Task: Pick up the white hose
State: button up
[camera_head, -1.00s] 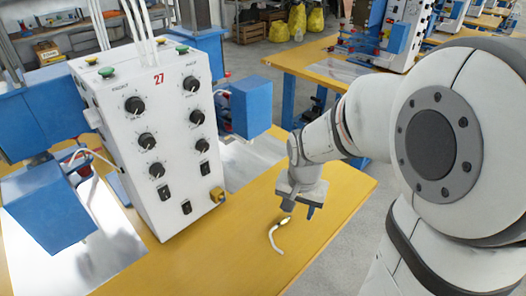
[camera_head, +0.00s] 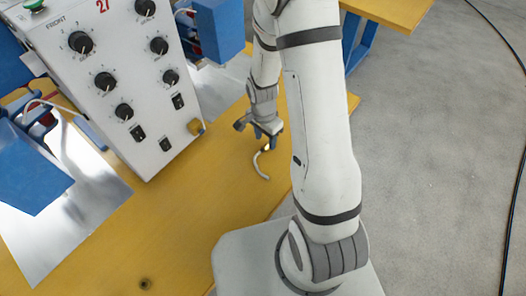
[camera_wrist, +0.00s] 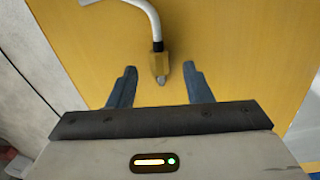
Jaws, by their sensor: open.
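The white hose (camera_head: 259,166) is a short curved tube with a brass fitting at one end. It lies on the yellow table top. In the wrist view the hose (camera_wrist: 150,22) runs down from the top edge to its brass fitting (camera_wrist: 159,65). My gripper (camera_wrist: 160,82) is open and empty, with a blue finger on each side of the fitting's tip. The fingertips are apart from the hose. In the head view my gripper (camera_head: 263,135) is over the fitting end of the hose and partly hides it.
A white control box (camera_head: 118,85) with black knobs stands left of my gripper on the yellow table (camera_head: 190,210). A small brass fitting (camera_head: 195,127) sticks out near its lower right corner. A blue block (camera_head: 212,28) stands behind. Grey floor lies right of the table edge.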

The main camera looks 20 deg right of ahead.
jog(key=shift+s+d+f, duration=0.1)
jog(key=shift+f, duration=1.35)
grip_shut()
